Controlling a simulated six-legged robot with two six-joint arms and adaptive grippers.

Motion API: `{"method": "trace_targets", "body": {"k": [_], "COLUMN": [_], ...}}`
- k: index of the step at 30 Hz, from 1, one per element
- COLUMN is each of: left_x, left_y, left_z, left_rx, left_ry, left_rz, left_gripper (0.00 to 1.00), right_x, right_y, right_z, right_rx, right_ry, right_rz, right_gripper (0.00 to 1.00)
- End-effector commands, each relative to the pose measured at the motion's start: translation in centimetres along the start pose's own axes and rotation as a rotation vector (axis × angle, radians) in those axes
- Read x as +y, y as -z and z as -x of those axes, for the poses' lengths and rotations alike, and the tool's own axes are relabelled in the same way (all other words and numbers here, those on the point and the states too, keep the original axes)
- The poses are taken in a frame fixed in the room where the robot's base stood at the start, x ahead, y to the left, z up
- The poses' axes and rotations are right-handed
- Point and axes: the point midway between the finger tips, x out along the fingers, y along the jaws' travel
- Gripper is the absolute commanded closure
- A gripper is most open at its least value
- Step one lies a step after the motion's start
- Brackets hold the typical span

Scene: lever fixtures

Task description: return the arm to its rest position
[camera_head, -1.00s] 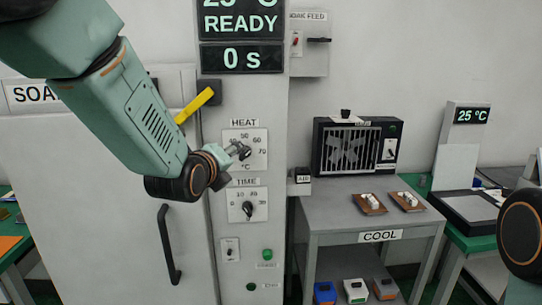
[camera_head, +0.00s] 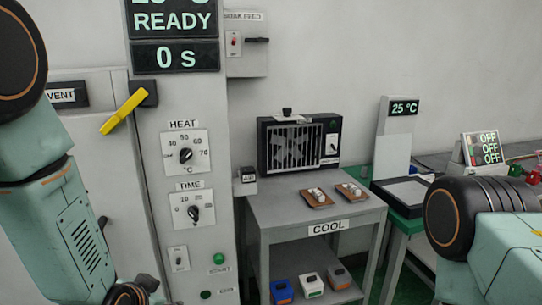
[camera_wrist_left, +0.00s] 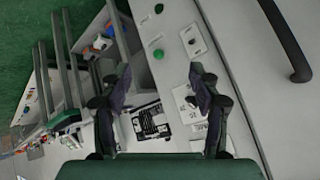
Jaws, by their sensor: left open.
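My left arm (camera_head: 60,205) comes in at the left edge of the head view, its gripper end (camera_head: 135,291) low at the bottom edge and only partly in view. In the left wrist view the left gripper (camera_wrist_left: 160,82) is open, with nothing between its two dark fingers. It is apart from the grey cabinet front. My right arm (camera_head: 470,225) shows at the right of the head view; its gripper is out of view.
The cabinet panel carries a yellow lever (camera_head: 123,112), a HEAT dial (camera_head: 186,155) and a TIME dial (camera_head: 194,213). A COOL table (camera_head: 260,210) with a fan (camera_head: 298,143) and two brown trays (camera_head: 317,198) stands right of it. A door handle (camera_wrist_left: 286,40) shows in the wrist view.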

Motion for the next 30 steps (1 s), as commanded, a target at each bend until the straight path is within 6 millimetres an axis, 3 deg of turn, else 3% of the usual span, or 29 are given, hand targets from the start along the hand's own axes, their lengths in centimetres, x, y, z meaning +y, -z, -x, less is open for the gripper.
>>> {"method": "trace_targets", "body": {"k": [1,7,12,15,18,21,30], "left_x": [1.6,7.2,11.8,14.0,15.6,16.4,16.7], "left_y": [-3.5,-15.5,-25.2,-29.9,-33.2,-35.0,-35.6], "left_z": [-0.6,-0.2,2.0,3.6,4.8,5.5,5.8], "left_rx": [-0.064,-0.312,-0.533,-0.643,-0.72,-0.761,-0.776], "left_ry": [-0.027,-0.082,-0.112,-0.136,-0.151,-0.16,-0.163], "left_rz": [0.083,0.373,0.47,0.466,0.463,0.461,0.459], "left_gripper": [0.38,0.38,0.38,0.38,0.38,0.38,0.38], "right_x": [0.0,0.0,0.0,0.0,0.0,0.0,0.0], "right_y": [0.0,0.0,0.0,0.0,0.0,0.0,0.0], "right_z": [-0.7,-2.0,-3.3,-4.0,-4.5,-4.8,-4.8], "right_rx": [0.0,0.0,0.0,0.0,0.0,0.0,0.0], "right_ry": [0.0,0.0,0.0,0.0,0.0,0.0,0.0], "right_rz": [0.0,0.0,0.0,0.0,0.0,0.0,0.0], "right_gripper": [1.0,1.0,1.0,1.0,1.0,1.0,1.0]}}
